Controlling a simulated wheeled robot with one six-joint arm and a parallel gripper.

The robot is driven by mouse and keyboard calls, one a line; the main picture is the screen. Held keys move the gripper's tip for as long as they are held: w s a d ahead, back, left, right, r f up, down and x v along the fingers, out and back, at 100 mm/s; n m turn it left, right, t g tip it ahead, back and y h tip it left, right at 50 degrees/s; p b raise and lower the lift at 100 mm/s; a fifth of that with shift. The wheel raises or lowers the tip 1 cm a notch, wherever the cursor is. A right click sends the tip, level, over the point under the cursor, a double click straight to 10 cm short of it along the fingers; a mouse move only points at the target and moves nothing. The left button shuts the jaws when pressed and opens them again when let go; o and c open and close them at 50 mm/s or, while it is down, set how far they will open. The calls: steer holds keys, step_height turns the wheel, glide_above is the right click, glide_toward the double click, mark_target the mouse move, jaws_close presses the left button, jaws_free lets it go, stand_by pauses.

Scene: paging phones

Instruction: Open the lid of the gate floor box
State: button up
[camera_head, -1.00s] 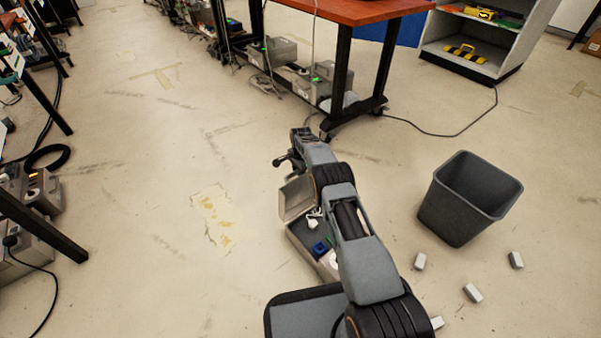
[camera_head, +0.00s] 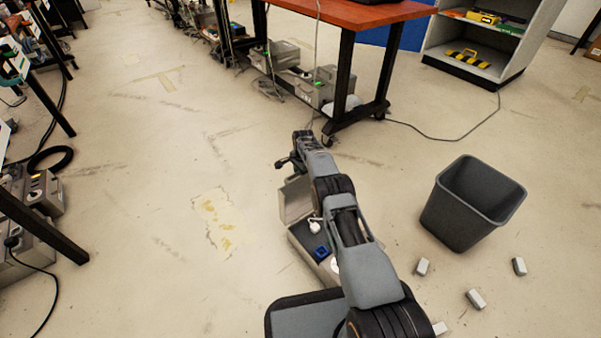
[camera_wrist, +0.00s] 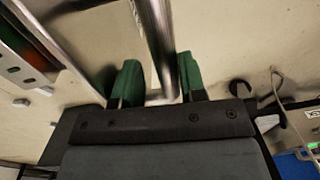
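The grey floor box (camera_head: 308,246) stands on the floor beside my arm, with a blue socket (camera_head: 321,251) and a white plug (camera_head: 316,226) inside. Its pale lid (camera_head: 294,201) is raised at the far end, so the box is open; my arm hides part of both. I cannot read a gate name on it. My gripper (camera_head: 302,138) reaches past the lid, small in the head view. In the wrist view its green fingertips (camera_wrist: 160,80) are apart, with a shiny metal edge (camera_wrist: 156,35) between them. Contact with that edge is unclear.
A grey bin (camera_head: 470,205) stands at right, with several small white blocks (camera_head: 475,299) near it. A red-topped table (camera_head: 350,14) stands ahead, with other grey boxes (camera_head: 316,92) beneath. Floor at left of the box is clear.

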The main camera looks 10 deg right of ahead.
steer(key=shift+o, duration=0.9)
steer(key=shift+a, duration=0.2)
step_height(320, 180, up, 14)
steer(key=p, duration=0.6)
steer(key=shift+s+d+p, duration=0.2)
steer(key=shift+s+p, duration=0.1)
steer(key=shift+s, duration=0.15)
steer(key=shift+f, duration=0.1)
